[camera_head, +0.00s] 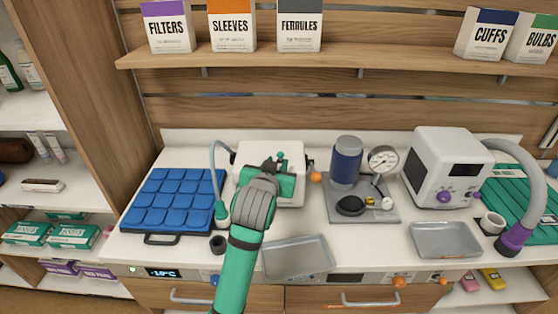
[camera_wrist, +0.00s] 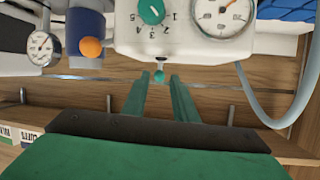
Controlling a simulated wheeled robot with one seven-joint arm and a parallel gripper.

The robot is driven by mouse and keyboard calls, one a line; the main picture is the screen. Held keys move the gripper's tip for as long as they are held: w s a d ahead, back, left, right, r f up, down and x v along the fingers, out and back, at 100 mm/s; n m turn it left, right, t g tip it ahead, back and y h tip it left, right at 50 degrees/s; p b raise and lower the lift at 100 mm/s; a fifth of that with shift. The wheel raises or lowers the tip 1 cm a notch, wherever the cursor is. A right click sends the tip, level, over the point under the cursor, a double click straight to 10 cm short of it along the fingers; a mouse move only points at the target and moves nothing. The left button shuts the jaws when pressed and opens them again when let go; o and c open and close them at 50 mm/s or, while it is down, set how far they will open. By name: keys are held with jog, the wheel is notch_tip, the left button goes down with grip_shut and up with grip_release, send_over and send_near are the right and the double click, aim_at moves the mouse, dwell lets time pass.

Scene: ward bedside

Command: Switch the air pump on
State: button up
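The air pump (camera_head: 270,150) is a white box at the middle back of the counter, with a grey hose running from its left to a blue pad. The wrist view shows the pump (camera_wrist: 130,47) close up, with a green dial (camera_wrist: 151,11), a round gauge (camera_wrist: 222,15) and a small green-tipped lever (camera_wrist: 159,76). My gripper (camera_head: 279,166) is over the pump and hides part of it in the head view. In the wrist view my gripper (camera_wrist: 160,84) is open, its fingers apart on either side of the lever tip. I cannot tell whether they touch it.
An orange knob (camera_head: 316,177) projects at the pump's right. A blue cylinder (camera_head: 346,160) and gauge (camera_head: 383,161) stand further right, then a white machine (camera_head: 446,165). The blue quilted pad (camera_head: 174,200) lies left. A metal tray (camera_head: 297,258) lies in front.

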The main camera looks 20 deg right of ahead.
jog(key=shift+v, duration=2.75)
jog(key=shift+w, duration=0.1)
